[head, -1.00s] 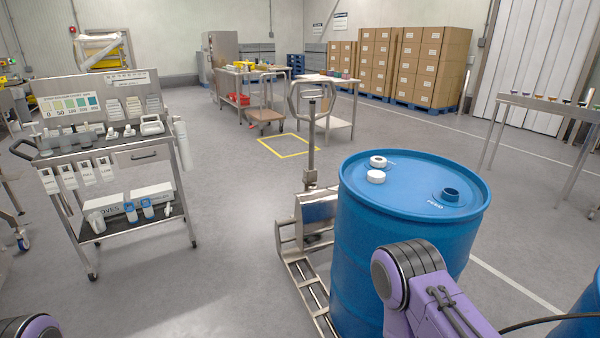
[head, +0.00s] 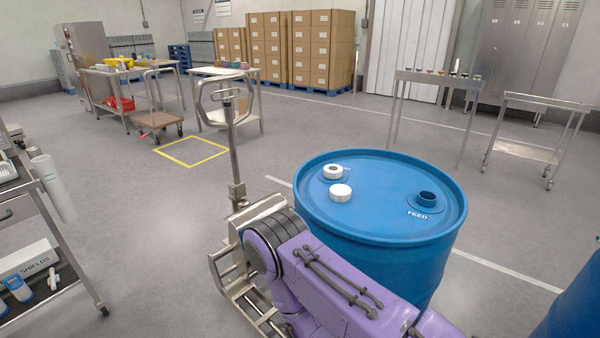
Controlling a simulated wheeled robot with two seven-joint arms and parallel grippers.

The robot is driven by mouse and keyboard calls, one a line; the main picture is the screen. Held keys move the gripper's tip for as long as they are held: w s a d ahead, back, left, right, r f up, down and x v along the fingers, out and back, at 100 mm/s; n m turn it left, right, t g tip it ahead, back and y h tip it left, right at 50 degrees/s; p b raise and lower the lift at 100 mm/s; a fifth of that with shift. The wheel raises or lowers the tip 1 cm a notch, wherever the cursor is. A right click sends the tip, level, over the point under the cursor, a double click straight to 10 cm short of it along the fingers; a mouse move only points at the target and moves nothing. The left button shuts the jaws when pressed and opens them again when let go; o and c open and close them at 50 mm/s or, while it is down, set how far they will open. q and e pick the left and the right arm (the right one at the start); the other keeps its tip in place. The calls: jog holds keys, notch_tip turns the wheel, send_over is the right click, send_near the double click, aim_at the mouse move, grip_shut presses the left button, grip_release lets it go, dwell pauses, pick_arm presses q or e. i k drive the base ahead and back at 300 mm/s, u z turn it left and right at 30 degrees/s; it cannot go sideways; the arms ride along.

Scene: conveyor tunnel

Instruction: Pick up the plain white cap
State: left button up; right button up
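The plain white cap (head: 340,193) lies on the top of the blue drum (head: 420,235), towards the drum's left side. An open blue port (head: 427,199) marked FEED is at the right of the drum top. A purple and black link of my arm crosses in front of the drum at the lower middle. Neither gripper shows in the head view, and nothing is seen touching the cap.
A steel drum trolley (head: 245,265) with an upright handle stands left of the drum. A grey cart (head: 55,235) is at the left edge. Another blue drum (head: 578,305) shows at the lower right. The floor behind the drum is open.

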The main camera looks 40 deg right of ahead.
aim_at(339, 192)
jog(key=i, duration=2.4)
jog(key=z, duration=3.8)
